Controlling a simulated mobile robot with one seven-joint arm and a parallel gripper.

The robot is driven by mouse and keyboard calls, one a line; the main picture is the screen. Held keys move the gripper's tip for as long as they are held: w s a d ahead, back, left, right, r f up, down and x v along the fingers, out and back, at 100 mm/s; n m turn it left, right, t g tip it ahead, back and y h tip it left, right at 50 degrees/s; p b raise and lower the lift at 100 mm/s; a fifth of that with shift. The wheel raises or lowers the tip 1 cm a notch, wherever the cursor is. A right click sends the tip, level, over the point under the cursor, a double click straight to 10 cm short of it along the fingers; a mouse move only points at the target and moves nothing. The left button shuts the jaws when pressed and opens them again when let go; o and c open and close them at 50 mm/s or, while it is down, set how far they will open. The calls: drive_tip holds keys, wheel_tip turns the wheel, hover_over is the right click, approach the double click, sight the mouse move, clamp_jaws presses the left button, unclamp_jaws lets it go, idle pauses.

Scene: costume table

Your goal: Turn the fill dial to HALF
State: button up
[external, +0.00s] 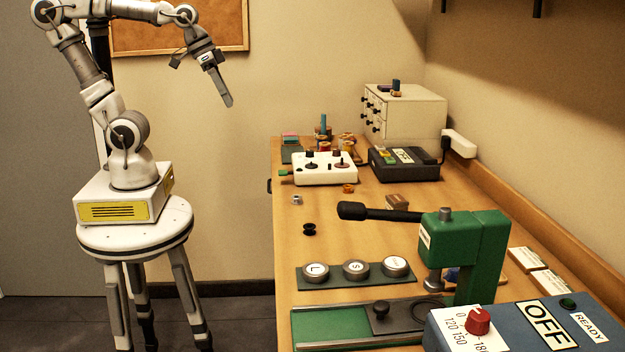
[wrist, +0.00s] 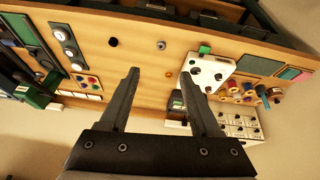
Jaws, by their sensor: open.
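A white box (external: 325,176) with dark knobs and a green part at its left end sits on the far part of the table. It also shows in the wrist view (wrist: 204,78), right of centre. Its lettering is too small to read, so I cannot tell which knob is the fill dial or where it points. A red dial (external: 478,320) with numbers around it is on a blue unit at the near right. My gripper (external: 227,101) is raised in the air left of the table, apart from everything. Its fingers are open and empty in the wrist view (wrist: 161,74).
A green press (external: 470,255) with a black handle stands near the front. Round L and S pieces sit on a strip (external: 330,281). A black unit marked OFF (external: 403,168) and a drawer cabinet (external: 420,115) stand behind. Several spools are by the white box.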

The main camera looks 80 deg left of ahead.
drive_tip(key=w+a+r+n+g+p, duration=0.1)
drive_tip(key=w+a+r, duration=0.2)
drive_tip(key=w+a, duration=0.3)
drive_tip(key=n+g+p, duration=0.3)
drive_tip(key=g+p, duration=0.1)
drive_tip(key=p, duration=0.1)
hover_over(310, 153)
drive_tip(key=a, duration=0.1)
wheel_tip(310, 153, down, 8)
drive_tip(key=f, duration=0.1)
wheel_tip(310, 153, down, 17)
drive_tip(key=shift+a+f, duration=0.1)
drive_tip(key=shift+a, duration=0.05)
clamp_jaws()
